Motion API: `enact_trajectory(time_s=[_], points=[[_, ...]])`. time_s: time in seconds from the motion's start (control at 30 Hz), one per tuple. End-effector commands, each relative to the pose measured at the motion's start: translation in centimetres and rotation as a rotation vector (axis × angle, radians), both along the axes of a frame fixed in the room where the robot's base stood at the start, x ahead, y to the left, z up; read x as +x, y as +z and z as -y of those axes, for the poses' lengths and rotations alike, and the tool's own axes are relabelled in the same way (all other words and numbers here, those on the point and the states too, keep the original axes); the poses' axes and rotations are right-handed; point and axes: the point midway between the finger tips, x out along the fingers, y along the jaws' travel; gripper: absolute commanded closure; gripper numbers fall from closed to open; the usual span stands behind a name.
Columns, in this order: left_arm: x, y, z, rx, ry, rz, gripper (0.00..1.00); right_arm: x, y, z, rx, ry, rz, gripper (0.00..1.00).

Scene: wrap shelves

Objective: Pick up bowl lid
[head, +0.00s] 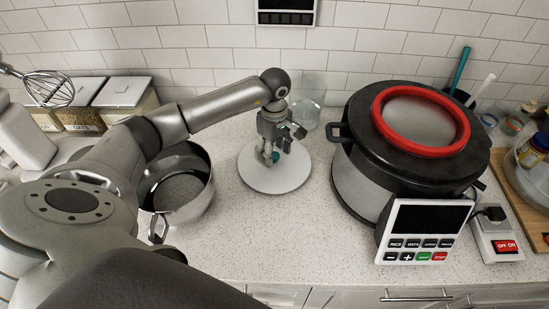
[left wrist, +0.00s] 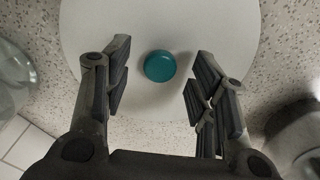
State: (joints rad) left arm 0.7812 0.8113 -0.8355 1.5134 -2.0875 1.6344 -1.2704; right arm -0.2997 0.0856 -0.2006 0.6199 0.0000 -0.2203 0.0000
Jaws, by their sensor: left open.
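The bowl lid (head: 262,183) is a flat, pale round disc lying on the counter between a metal pot and a large cooker. It has a small teal knob at its centre, which shows clearly in the left wrist view (left wrist: 159,66). My left gripper (head: 272,155) is above the lid, pointing down, and hides part of the knob in the head view. In the left wrist view its two fingers (left wrist: 155,85) are spread wide, with the knob between and slightly beyond them, apart from both. It holds nothing. My right gripper is out of view.
A metal pot (head: 202,195) stands left of the lid under my arm. A big black cooker (head: 355,190) with a red-ringed lid (head: 435,149) stands close on the right. A glass jar (head: 306,112) is behind. Counter in front of the lid is clear.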

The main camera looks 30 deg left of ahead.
Motion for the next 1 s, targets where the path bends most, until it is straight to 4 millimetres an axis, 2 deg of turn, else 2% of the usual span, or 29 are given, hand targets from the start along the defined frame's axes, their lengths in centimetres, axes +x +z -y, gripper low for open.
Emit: enact_trajectory(time_s=[0.03,0.2,0.43,0.83,1.0], points=[[-0.1,-0.5,0.1,-0.001,0.001,-0.003,0.48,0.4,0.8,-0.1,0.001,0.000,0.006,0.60],[0.0,-2.0,0.0,0.000,0.000,0.000,0.48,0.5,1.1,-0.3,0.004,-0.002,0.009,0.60],[0.0,-2.2,0.0,0.000,0.000,0.002,0.48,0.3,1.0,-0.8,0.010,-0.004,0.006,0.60],[0.0,-2.2,0.0,0.000,0.000,0.001,0.99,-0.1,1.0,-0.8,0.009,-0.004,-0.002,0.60],[0.0,-2.2,0.0,0.000,0.001,0.002,1.00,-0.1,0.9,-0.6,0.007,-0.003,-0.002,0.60]])
